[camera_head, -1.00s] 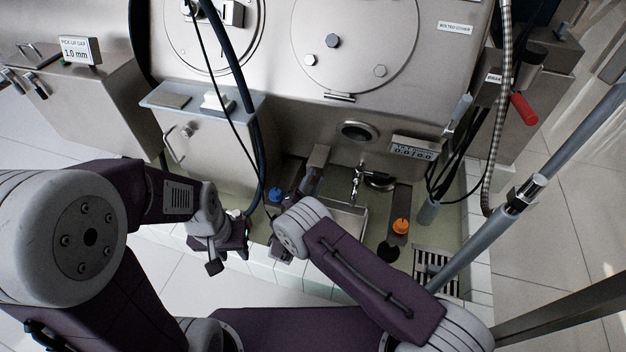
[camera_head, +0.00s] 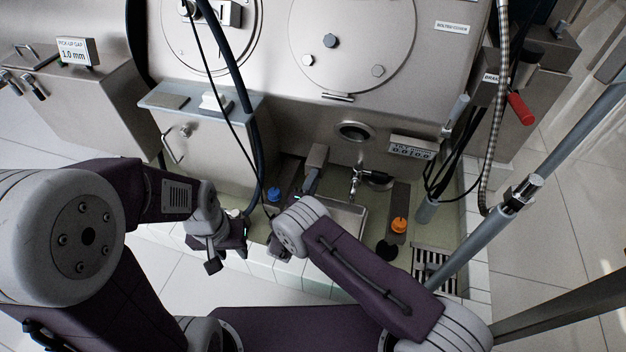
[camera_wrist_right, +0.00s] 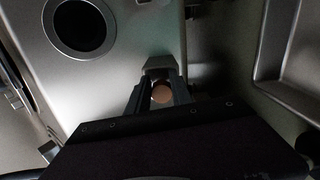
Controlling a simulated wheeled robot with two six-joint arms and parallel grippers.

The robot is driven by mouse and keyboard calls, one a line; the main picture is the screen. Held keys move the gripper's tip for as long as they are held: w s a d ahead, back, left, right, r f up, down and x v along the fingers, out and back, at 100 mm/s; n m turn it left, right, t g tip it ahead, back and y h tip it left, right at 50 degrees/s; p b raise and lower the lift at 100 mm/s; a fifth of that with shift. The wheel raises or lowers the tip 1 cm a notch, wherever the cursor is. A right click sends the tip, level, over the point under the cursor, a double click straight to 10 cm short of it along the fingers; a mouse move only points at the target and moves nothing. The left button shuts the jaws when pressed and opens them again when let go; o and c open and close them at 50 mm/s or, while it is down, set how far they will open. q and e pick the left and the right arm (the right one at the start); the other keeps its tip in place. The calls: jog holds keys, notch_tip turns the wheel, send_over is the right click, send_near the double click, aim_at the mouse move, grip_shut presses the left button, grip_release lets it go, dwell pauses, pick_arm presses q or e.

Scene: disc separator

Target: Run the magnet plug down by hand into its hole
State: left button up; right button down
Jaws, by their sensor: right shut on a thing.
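My right gripper (camera_head: 309,183) reaches in under the front of the machine, at a grey block (camera_head: 317,156) on its lower side. In the right wrist view its two dark fingers (camera_wrist_right: 161,95) are closed in on a small round copper-coloured piece (camera_wrist_right: 161,93), which looks like the magnet plug. The grey block (camera_wrist_right: 160,65) is just beyond the fingertips. The hole is not visible; the fingers and block hide that area. My left gripper (camera_head: 229,257) hangs empty at the left, in front of the tiled edge, with its fingers apart.
A round dark port (camera_wrist_right: 80,27) is left of the fingers in the wrist view. A tap (camera_head: 355,183), a blue knob (camera_head: 273,194) and an orange knob (camera_head: 399,225) are near the right arm. Hoses (camera_head: 237,80) hang at the left. A floor grate (camera_head: 434,271) lies at the right.

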jog(key=shift+s+f+m, duration=0.1)
jog(key=shift+f+m, duration=0.05)
jog(key=shift+m, duration=0.15)
jog(key=m, duration=0.3)
jog(key=shift+f, duration=0.15)
jog(key=m, duration=0.3)
jog(key=shift+a+f+p, duration=0.15)
jog(key=shift+f+p, duration=0.05)
jog(key=shift+p, duration=0.2)
jog(key=m, duration=0.3)
jog(key=shift+a+f+y, duration=0.1)
jog(key=shift+y, duration=0.3)
jog(key=c, duration=1.1)
grip_release()
